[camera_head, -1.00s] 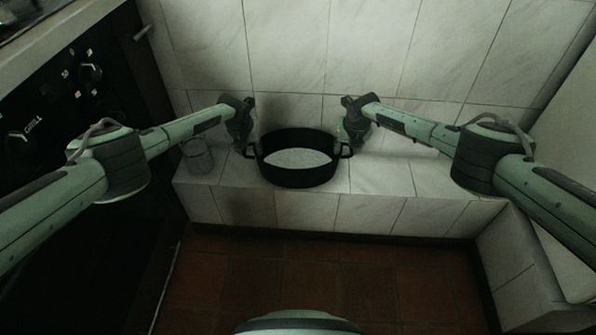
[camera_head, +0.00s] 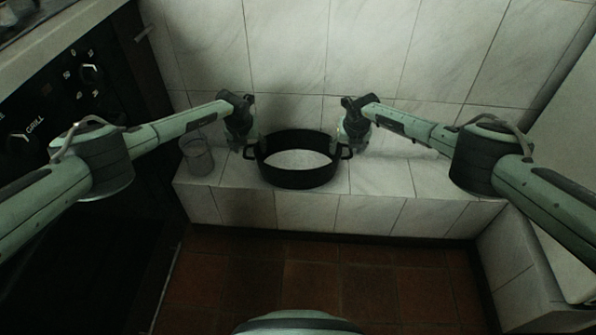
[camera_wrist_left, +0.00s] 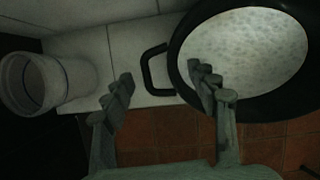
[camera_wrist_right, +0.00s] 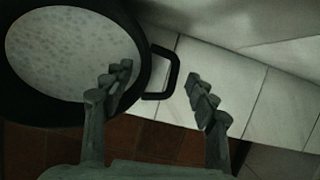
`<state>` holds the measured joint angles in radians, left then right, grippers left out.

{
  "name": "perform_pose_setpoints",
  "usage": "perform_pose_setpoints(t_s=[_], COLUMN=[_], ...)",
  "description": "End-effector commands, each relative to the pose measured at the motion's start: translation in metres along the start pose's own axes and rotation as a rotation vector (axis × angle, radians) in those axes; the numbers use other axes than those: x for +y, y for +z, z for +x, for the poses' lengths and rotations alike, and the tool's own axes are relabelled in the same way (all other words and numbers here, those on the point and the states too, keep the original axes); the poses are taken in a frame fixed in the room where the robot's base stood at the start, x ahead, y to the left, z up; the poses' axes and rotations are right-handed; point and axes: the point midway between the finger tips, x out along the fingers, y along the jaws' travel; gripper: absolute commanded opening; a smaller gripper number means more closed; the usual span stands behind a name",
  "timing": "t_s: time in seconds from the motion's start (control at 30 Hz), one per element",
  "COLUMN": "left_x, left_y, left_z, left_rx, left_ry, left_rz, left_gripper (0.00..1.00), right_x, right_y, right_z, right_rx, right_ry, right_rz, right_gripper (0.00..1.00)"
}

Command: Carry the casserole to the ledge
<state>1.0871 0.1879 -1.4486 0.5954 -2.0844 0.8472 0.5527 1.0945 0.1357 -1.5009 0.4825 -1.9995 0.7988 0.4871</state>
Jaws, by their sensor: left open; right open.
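The casserole (camera_head: 300,176) is a black two-handled pot with a pale speckled inside, standing upright on the white tiled ledge (camera_head: 384,178). My left gripper (camera_head: 244,145) is open and empty by its left handle. In the left wrist view the open fingers (camera_wrist_left: 165,88) are apart, with the left handle (camera_wrist_left: 150,72) beyond and between them. My right gripper (camera_head: 352,143) is open and empty by the right handle. In the right wrist view the right handle (camera_wrist_right: 172,76) shows between the open fingers (camera_wrist_right: 158,84). Neither gripper visibly grips a handle.
A clear glass (camera_head: 197,157) stands on the ledge's left end, close to my left gripper; it also shows in the left wrist view (camera_wrist_left: 40,82). A black oven (camera_head: 75,150) stands at left. The tiled wall rises behind. The ledge right of the casserole is free.

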Motion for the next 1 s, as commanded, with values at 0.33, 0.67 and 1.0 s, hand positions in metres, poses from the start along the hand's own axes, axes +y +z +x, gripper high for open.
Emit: perform_pose_setpoints(t_s=[0.33,0.67,1.0], left_x=[0.001,0.001,0.000], left_y=[-0.001,-0.002,-0.002], left_z=[-0.057,-0.102,-0.105], left_rx=[-0.002,0.000,0.000], left_ry=[0.000,0.002,0.002], left_rz=[0.002,0.001,0.000], left_gripper=[0.59,0.59,0.59], right_x=[0.000,0.000,-0.001], right_y=[0.000,0.000,0.002], right_z=[0.000,0.000,-0.019], right_rx=[0.000,0.000,-0.002], right_ry=[0.000,0.000,0.002], right_rz=[0.000,0.000,-0.003], right_gripper=[0.58,0.58,0.58])
